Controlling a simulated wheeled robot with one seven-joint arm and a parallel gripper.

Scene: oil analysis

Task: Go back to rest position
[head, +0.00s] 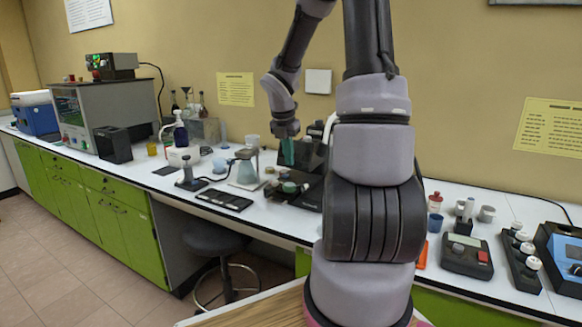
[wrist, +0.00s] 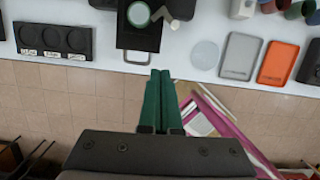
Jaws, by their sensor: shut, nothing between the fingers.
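My gripper (head: 288,152) shows in the head view at the end of my raised arm, over the bench near a dark instrument. In the wrist view its two green fingers (wrist: 159,100) are pressed together with nothing between them. The fingers hang past the bench's front edge in that view, with the tiled floor beneath. My own arm links cover the middle of the head view and hide part of the bench.
The white bench (head: 262,222) runs along the wall over green cabinets (head: 125,222). A black tray with round wells (wrist: 54,40), a grey plate (wrist: 240,56) and an orange plate (wrist: 278,63) lie near its edge. A stool (head: 222,245) stands below.

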